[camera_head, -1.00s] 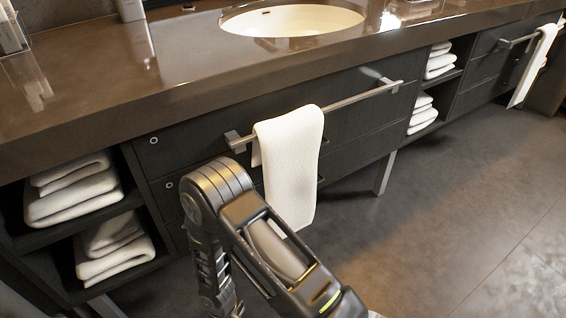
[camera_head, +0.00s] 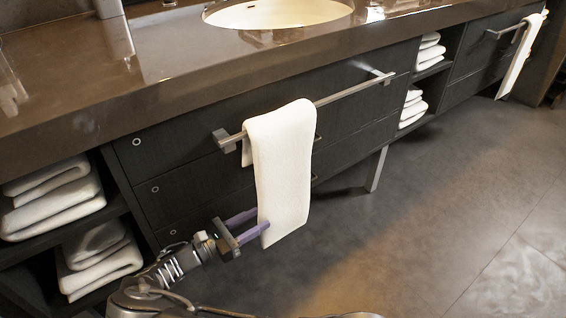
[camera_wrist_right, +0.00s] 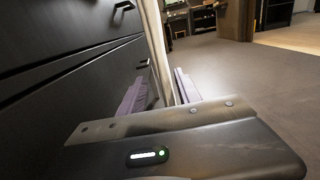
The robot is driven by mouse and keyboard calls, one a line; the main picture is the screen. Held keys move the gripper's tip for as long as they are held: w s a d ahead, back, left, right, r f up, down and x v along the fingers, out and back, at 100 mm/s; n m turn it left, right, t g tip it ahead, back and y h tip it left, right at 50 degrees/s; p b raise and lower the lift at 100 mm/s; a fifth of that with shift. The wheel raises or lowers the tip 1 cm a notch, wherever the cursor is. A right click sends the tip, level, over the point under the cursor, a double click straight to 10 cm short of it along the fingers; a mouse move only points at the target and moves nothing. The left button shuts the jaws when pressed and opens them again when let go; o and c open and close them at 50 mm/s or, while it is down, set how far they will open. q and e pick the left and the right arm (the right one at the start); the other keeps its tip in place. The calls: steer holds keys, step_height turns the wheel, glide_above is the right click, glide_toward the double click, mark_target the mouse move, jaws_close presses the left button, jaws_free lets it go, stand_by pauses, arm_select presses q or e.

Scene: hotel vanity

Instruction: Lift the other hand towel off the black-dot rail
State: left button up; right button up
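A white hand towel (camera_head: 282,165) hangs folded over the near metal rail (camera_head: 345,95) on the dark drawer front. My right gripper (camera_head: 255,223) is at the towel's lower left edge. Its purple fingers are apart, one passing behind the towel and one in front. In the right wrist view the towel (camera_wrist_right: 157,45) stands edge-on between the two fingers (camera_wrist_right: 160,90), with gaps showing. A second white towel (camera_head: 522,55) hangs on the far rail (camera_head: 508,32) at upper right. I cannot make out a black dot on either rail. My left gripper is not in view.
The brown counter (camera_head: 170,80) with a sink (camera_head: 278,12) overhangs the drawers. Folded towels (camera_head: 55,200) fill open shelves at left, and more folded towels (camera_head: 412,108) sit between the drawer units. The floor (camera_head: 430,220) is clear.

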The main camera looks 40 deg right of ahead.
mark_target(279, 208)
steer(key=shift+d, duration=1.35)
steer(key=shift+b, duration=0.3)
steer(key=d, duration=0.1)
steer(key=d+b, duration=0.1)
steer(key=d, duration=0.1)
steer(key=d+b, duration=0.1)
steer(key=d, duration=0.1)
steer(key=shift+s+d+r, duration=0.1)
steer(key=shift+s, duration=0.15)
jaws_close()
